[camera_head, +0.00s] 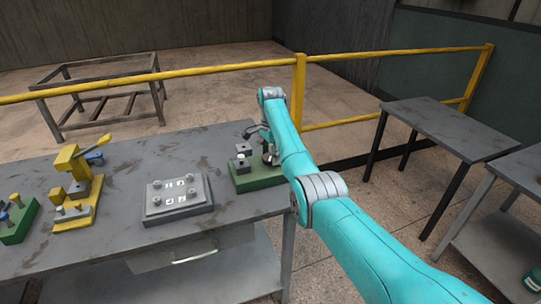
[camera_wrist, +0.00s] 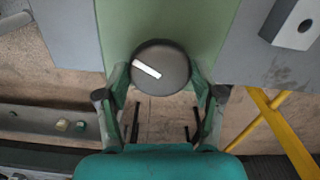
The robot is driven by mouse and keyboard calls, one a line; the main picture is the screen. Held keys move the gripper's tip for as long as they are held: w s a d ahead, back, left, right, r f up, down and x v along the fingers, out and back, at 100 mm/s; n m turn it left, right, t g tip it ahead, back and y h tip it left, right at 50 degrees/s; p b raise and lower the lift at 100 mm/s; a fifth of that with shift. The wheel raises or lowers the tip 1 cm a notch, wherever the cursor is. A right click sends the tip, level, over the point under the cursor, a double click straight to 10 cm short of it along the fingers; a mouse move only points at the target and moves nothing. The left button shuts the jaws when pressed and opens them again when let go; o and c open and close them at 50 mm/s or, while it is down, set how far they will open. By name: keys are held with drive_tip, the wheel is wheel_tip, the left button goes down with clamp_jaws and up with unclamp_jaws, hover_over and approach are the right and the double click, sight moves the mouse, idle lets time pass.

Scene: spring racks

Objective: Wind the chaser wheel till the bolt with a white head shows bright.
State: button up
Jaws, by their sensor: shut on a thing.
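The chaser wheel (camera_wrist: 172,80) is a dark grey disc with a white stripe in the wrist view. The stripe slants from upper left to lower right on its left half. My gripper (camera_wrist: 160,72) has one finger on each side of the wheel and is shut on it. The wheel sits over a green base, which shows in the head view as a green block (camera_head: 258,182) at the table's right end; there my arm partly hides my gripper (camera_head: 268,150) and the wheel.
A grey plate (camera_head: 178,208) with corner knobs and white marks lies left of the green block. A yellow lever press (camera_head: 87,185) and a green block with coloured bolts (camera_head: 18,220) stand further left. A yellow railing (camera_head: 220,67) runs behind the table (camera_head: 128,172).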

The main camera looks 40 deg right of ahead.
sight(270, 157)
idle(0.4)
drive_tip(key=o, duration=1.1)
drive_tip(key=shift+o, duration=0.2)
wheel_tip(270, 157, up, 12)
